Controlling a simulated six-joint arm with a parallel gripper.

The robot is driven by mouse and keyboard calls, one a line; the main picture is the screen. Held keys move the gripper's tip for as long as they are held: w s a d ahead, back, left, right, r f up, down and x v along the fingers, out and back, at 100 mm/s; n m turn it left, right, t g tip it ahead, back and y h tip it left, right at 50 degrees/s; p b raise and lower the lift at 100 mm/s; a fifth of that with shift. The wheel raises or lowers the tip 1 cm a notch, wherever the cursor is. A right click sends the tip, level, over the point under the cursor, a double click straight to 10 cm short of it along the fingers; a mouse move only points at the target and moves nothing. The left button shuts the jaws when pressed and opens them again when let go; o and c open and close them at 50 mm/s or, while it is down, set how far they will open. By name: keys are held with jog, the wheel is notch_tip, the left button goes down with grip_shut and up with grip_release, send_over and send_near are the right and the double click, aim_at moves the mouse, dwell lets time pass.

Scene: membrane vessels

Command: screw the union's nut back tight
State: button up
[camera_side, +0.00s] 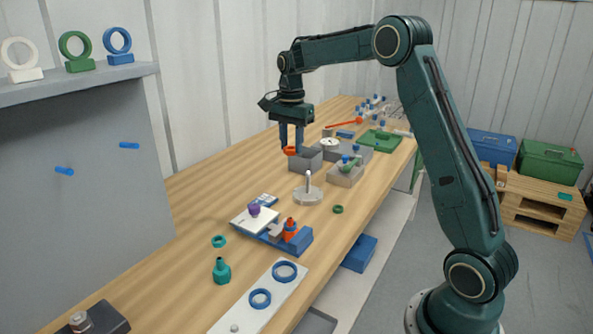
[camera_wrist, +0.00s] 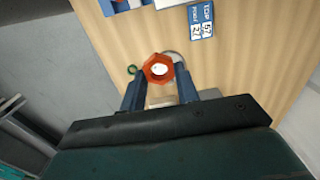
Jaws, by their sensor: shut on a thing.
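My gripper (camera_side: 291,146) is above the far part of the bench, pointing down, shut on an orange nut (camera_side: 290,151). In the wrist view the nut (camera_wrist: 149,68) is a faceted ring between my fingertips (camera_wrist: 159,74), with something pale showing through its hole. The nut is in the air, apart from the fixture. A blue fixture (camera_side: 300,244) nearer the camera carries a small orange-red part (camera_side: 290,227), which may be the union's body; I cannot be sure. A white plate with a purple knob (camera_side: 254,209) is beside it.
Grey bins (camera_side: 305,160) stand close to my gripper. A round pale stand with a post (camera_side: 308,195) is between them and the fixture. Bare wood shows at the left.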

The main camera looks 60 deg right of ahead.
jog(key=shift+f, duration=0.1)
dwell(0.4)
jog(key=a+n, duration=0.1)
jog(key=a+f+n, duration=0.1)
jog(key=n, duration=0.1)
jog(key=shift+s+a+f, duration=0.1)
jog(key=shift+s, duration=0.25)
jog(key=shift+s+a+f+n, duration=0.95)
jog(key=shift+a+n, duration=0.5)
jog(key=shift+n, duration=1.05)
jog(key=shift+s+a+f+n, duration=0.95)
jog(key=shift+a+n, duration=0.5)
jog(key=shift+n, duration=1.05)
jog(key=shift+s+a+f+n, duration=0.95)
jog(key=shift+a+n, duration=0.5)
jog(key=shift+n, duration=1.05)
jog(key=shift+w+f, duration=0.1)
jog(key=shift+f, duration=0.2)
jog(key=shift+f, duration=2.65)
